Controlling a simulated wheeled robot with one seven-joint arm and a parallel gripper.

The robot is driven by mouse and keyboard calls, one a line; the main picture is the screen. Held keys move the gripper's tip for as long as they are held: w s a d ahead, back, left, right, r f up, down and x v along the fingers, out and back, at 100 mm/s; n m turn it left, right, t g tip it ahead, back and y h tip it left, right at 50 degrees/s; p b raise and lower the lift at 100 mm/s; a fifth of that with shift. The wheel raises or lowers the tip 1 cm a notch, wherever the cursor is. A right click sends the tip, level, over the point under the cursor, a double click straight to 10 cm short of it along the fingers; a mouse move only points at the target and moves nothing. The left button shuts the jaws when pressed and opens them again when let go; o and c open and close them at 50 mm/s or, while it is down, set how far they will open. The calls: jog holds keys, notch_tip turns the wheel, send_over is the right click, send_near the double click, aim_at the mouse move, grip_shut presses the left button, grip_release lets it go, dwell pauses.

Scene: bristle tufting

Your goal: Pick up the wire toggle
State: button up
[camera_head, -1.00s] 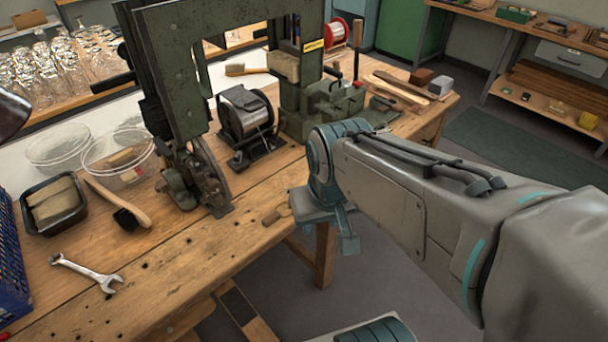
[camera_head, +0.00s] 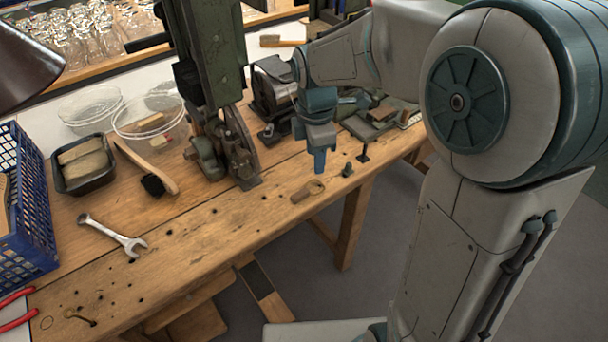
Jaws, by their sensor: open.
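The wire toggle seems to be the small brown wooden piece (camera_head: 308,191) lying near the front edge of the workbench (camera_head: 225,225). It looks like a short handle with a rounded end; any wire on it is too small to make out. My gripper (camera_head: 320,168) points down just behind it and slightly to its right in the picture. The gripper looks apart from the toggle and empty. The jaws are open, though the gap between the fingers is hard to see from this side.
A green tufting machine (camera_head: 215,60) stands left of my gripper, with a motor-like unit (camera_head: 272,88) behind. Small dark fittings (camera_head: 347,170) stand to the right. A wrench (camera_head: 112,234), a brush (camera_head: 148,168) and a black tray (camera_head: 84,185) lie left.

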notch_tip(320, 180, down, 2)
jog(key=w+a+n, duration=0.3)
jog(key=n, duration=0.1)
send_over(301, 193)
jog(key=shift+g, duration=0.3)
jog(key=f, duration=0.6)
jog(key=f+b, duration=0.1)
jog(key=f, duration=0.2)
jog(key=shift+s+f, duration=0.1)
jog(key=shift+s, duration=0.15)
jog(key=f, duration=0.5)
jog(key=shift+w, duration=0.25)
jog(key=shift+c, duration=0.3)
grip_shut()
